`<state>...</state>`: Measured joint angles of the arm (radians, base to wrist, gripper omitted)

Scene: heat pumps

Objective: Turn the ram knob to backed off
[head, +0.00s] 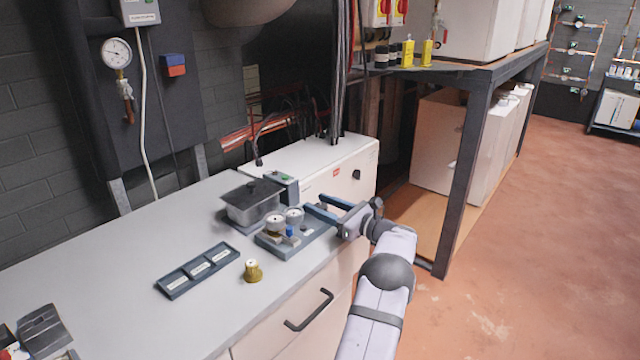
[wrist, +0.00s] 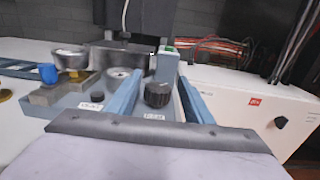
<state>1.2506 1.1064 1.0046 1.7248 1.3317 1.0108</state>
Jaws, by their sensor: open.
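A black ribbed knob (wrist: 158,93) stands on a grey-blue base plate (wrist: 68,106) in the wrist view, with a small white label in front of it. I take it as the ram knob; its label is too small to read, so its setting cannot be told. My gripper (wrist: 159,84) is open, with one blue finger on each side of the knob; contact cannot be told. In the head view my gripper (head: 314,206) is at the right end of the base plate (head: 282,253), and the knob is hidden there.
Two round metal parts (head: 294,215) and a blue cap (head: 290,231) stand on the plate. A brass fitting (head: 252,271) and a labelled tray (head: 198,270) lie left. A white cabinet (head: 325,180) stands close behind my gripper.

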